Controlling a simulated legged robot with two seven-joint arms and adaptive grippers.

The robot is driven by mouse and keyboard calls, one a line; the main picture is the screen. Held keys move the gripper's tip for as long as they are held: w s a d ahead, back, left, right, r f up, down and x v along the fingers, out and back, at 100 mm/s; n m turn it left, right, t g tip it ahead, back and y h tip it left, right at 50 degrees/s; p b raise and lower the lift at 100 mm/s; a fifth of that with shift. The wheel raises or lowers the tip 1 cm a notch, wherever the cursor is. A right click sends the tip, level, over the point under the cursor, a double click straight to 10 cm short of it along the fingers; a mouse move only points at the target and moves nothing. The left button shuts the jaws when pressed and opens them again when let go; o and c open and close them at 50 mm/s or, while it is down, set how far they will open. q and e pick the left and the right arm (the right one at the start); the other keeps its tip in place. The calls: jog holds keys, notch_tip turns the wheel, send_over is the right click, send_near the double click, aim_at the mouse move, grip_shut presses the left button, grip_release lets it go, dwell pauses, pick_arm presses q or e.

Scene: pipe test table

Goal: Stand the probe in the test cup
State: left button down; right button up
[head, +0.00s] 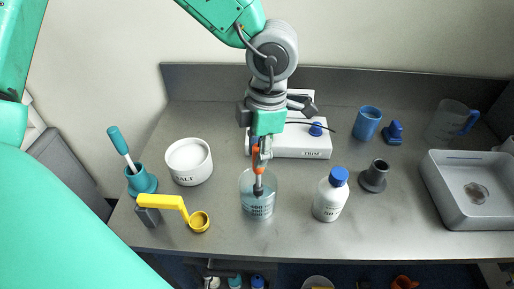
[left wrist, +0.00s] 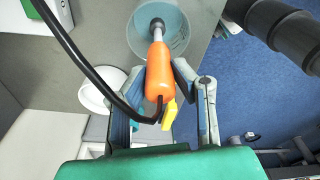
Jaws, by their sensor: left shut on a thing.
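The probe (head: 256,158) has an orange handle, a dark lower end and a black cable. My left gripper (head: 258,148) is shut on its handle and points down; the grip also shows in the left wrist view (left wrist: 160,82). The probe is roughly upright, its dark end within the outline of a clear graduated cup (head: 257,205). In the left wrist view the grey tip is over or inside the mouth of this cup (left wrist: 178,28). I cannot tell whether the tip touches the bottom. My right gripper is not in view.
A white SALT tub (head: 189,163), a yellow-handled scoop (head: 163,201) and a teal holder (head: 141,183) stand left. A blue-capped bottle (head: 330,196), a dark flanged fitting (head: 374,176) and a grey basin (head: 437,190) stand right. A white TRIM box (head: 308,142) is behind.

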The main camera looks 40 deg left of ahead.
pick_arm(q)
jog(key=shift+d+f, duration=0.2)
jog(key=c, duration=1.3)
grip_release()
jog(key=shift+a, duration=0.1)
jog(key=shift+o, duration=0.2)
jog(key=shift+a, duration=0.15)
jog(key=shift+a, duration=0.1)
jog(key=r, duration=0.7)
jog(key=w+r, duration=0.1)
jog(key=r, duration=0.3)
jog(key=shift+w+d+r, duration=0.1)
jog(key=shift+d+r, duration=0.2)
jog(key=shift+r, duration=0.05)
